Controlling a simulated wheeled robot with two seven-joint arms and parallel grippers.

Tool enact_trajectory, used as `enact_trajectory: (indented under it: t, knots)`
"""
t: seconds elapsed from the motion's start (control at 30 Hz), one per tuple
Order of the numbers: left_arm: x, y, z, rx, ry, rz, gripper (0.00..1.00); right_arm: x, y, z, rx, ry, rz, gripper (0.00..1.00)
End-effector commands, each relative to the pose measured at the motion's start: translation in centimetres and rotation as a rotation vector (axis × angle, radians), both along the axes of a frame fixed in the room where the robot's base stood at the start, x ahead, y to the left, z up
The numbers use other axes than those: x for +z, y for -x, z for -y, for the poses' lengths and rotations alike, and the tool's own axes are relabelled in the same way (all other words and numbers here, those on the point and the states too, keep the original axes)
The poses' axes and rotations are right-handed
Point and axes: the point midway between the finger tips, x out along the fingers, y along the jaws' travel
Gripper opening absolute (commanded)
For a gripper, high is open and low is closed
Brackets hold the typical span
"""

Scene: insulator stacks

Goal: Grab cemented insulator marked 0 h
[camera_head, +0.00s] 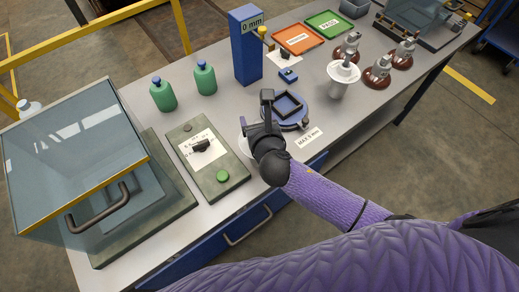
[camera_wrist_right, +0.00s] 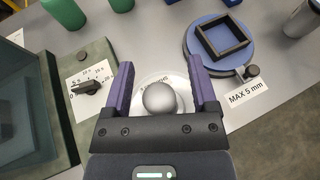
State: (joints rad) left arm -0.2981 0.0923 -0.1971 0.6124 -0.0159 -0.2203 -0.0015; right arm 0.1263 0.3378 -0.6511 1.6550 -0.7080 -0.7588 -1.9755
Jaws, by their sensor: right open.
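A white disc insulator with a round silver cap (camera_wrist_right: 160,98) lies between the open fingers of my right gripper (camera_wrist_right: 160,66). Its white disc carries small curved lettering that I cannot read. In the head view my right gripper (camera_head: 262,118) hides most of this insulator; only a white edge (camera_head: 243,144) shows. Whether the fingers touch the cap I cannot tell. Another white insulator (camera_head: 343,72) sits on a metal cylinder farther right. Brown insulators (camera_head: 377,76) stand beyond it. My left gripper is not in view.
A dial box with a green button (camera_head: 223,176) stands left of the gripper. A round blue fixture with a square black frame (camera_head: 290,107) is close on the right, by a "MAX 5 mm" label (camera_head: 309,138). A glass-lidded chamber (camera_head: 75,155) and a blue post (camera_head: 246,50) stand nearby.

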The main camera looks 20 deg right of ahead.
Motion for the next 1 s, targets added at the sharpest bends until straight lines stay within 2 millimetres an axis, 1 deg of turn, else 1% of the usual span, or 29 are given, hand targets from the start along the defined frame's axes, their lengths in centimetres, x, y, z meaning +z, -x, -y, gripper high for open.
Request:
enact_trajectory:
  t: [0.03,0.07,0.1,0.17,0.2,0.27,0.3,0.37,0.4,0.8,1.0]
  knots:
    - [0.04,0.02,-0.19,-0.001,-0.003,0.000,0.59,0.04,0.01,0.01,0.000,0.000,0.000,0.72]
    - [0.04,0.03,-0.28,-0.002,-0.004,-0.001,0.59,0.03,0.02,0.01,0.000,0.000,0.000,0.66]
    - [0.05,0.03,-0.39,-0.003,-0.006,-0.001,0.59,0.03,0.02,0.01,0.000,0.000,0.000,0.57]
    - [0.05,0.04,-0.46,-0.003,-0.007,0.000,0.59,0.03,0.03,0.01,0.000,0.000,0.000,0.45]
    - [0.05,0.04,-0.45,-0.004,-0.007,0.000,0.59,0.03,0.03,0.02,0.000,0.000,0.000,0.36]
    - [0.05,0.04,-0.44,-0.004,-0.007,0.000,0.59,0.02,0.04,0.02,0.000,0.000,0.000,0.24]
    - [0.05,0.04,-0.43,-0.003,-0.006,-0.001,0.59,0.02,0.05,0.02,0.000,0.000,0.000,0.15]
    - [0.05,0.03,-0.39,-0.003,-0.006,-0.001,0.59,0.02,0.05,0.02,0.000,0.000,0.000,0.02]
    - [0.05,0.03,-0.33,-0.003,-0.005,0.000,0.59,0.02,0.05,0.02,0.000,0.000,0.000,0.00]
    - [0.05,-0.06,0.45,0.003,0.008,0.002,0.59,0.00,0.07,0.01,0.000,0.000,-0.001,0.00]
    - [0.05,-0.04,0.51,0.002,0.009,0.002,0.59,-0.01,0.07,0.01,0.000,0.000,-0.001,0.00]
